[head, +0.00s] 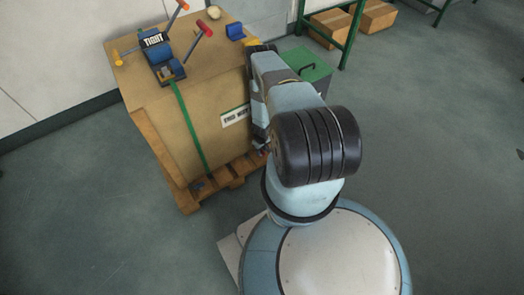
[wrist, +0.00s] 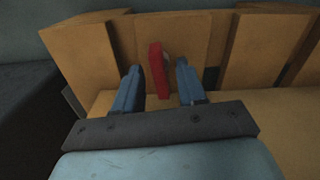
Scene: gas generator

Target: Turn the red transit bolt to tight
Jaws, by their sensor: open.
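The red transit bolt shows in the wrist view as a narrow red bar (wrist: 158,70), upright in the picture, in front of a wooden block of the pallet. My gripper (wrist: 159,76) is open, with one blue finger on each side of the bar. There is a gap on both sides, a little wider on the left. I cannot tell how far the bar reaches in between the fingers. In the head view the bolt is hidden, and my arm covers most of my gripper low beside the crate.
A large tan crate (head: 165,120) stands on a wooden pallet (head: 228,180), with a green strap and a printed label. A blue device marked "TIGHT" (head: 155,40) and red and orange handles are on top. A green box (head: 306,66) stands behind my arm.

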